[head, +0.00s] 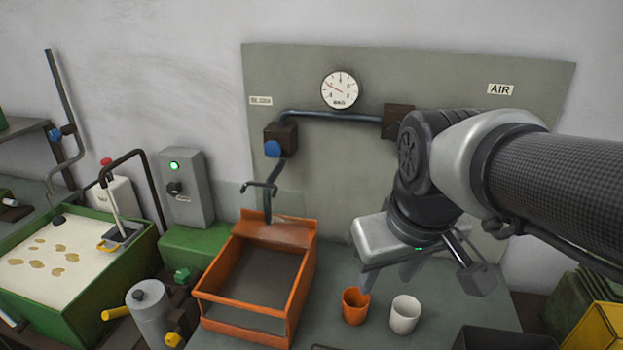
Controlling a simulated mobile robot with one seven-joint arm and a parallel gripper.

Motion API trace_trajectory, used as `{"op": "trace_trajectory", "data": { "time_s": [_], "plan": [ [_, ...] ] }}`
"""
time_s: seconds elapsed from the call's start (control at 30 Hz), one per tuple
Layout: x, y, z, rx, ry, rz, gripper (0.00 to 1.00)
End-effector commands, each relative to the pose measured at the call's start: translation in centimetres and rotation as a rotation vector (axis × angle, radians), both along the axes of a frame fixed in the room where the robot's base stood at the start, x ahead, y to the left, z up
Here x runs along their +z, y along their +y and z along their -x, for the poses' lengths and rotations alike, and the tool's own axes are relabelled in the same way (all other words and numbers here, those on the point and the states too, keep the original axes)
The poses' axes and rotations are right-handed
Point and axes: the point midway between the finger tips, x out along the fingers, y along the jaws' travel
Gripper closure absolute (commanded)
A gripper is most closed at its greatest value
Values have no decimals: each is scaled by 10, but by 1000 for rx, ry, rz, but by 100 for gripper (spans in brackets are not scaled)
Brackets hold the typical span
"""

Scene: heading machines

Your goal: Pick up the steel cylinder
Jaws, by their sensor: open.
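A grey, steel-looking cylinder (152,318) with a dark knob on top stands at the lower left, between the green tank and the orange tray. A yellow handle sticks out at its left. I cannot tell for sure that this is the steel cylinder. A small pale hollow cylinder (404,316), like a cup, stands on the grey bench, right of an orange cup (355,306). My gripper (387,284) is open and points down above and behind these two cups. Its left finger comes close to the orange cup's rim in the picture; I cannot tell whether they touch. Nothing shows between the fingers.
An orange tray (301,285) with a tap above it stands left of the cups. A green tank (78,306) of pale liquid is at the left. A dark bin (484,341) and a yellow box (603,333) are at the lower right. A panel with a gauge (340,89) stands behind.

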Motion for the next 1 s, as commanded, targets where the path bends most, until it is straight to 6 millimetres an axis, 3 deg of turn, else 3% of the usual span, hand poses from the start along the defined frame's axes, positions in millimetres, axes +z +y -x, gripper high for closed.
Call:
{"op": "trace_trajectory", "data": {
  "time_s": [0.03,0.3,0.47,0.67,1.0],
  "plan": [
    [-39,10,-13,78,58,24,57],
    [-145,61,-60,464,272,99,57],
    [-174,76,-68,571,327,108,57],
    [-199,78,-69,590,340,108,57],
    [-273,78,-69,589,339,109,57]
  ]
}}
